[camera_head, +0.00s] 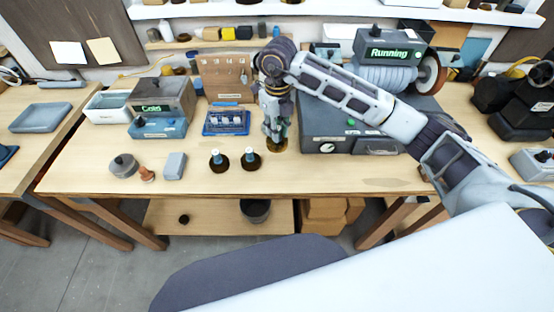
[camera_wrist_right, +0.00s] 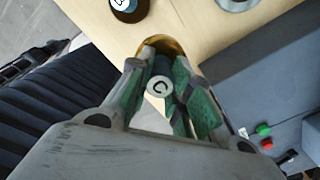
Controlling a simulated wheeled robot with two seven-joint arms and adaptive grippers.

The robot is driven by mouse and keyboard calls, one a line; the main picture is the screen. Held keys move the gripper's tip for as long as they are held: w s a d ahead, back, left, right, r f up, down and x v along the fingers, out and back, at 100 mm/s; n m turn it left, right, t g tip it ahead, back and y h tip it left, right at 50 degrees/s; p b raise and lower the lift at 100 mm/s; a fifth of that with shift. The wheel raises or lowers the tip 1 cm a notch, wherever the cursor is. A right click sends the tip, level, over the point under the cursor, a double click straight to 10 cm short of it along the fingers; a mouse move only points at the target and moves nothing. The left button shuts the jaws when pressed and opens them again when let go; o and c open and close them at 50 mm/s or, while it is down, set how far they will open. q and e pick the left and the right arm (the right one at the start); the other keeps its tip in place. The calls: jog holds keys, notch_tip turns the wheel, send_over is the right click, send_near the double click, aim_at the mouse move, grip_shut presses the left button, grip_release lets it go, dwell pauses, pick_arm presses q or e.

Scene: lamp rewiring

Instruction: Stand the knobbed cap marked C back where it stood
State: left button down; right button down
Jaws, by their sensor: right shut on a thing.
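My right gripper (camera_head: 273,134) points down over the bench, near the left end of the grey case. In the right wrist view its green-padded fingers (camera_wrist_right: 166,95) are closed around a knobbed cap marked C (camera_wrist_right: 158,87), whose pale round top faces the camera. A brass-coloured round piece (camera_head: 278,147) sits under the fingertips; part of it shows in the wrist view (camera_wrist_right: 163,43). Whether the cap touches it is hidden. Two other knobbed caps, a left one (camera_head: 217,160) and a right one (camera_head: 250,159), stand upright on dark round bases to the left. My left gripper is not in view.
The grey case (camera_head: 340,135) is close on the right of the gripper. A blue tray of small parts (camera_head: 226,121), a grey block (camera_head: 175,165), a copper-coloured piece (camera_head: 147,174) and a grey round piece (camera_head: 123,165) lie to the left. The bench front is clear.

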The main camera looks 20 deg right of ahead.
jog(key=shift+f+p, duration=0.55)
jog(key=shift+f, duration=2.5)
jog(key=shift+f+p, duration=0.4)
jog(key=shift+f, duration=1.5)
jog(key=shift+f, duration=0.15)
jog(key=c, duration=1.3)
grip_release()
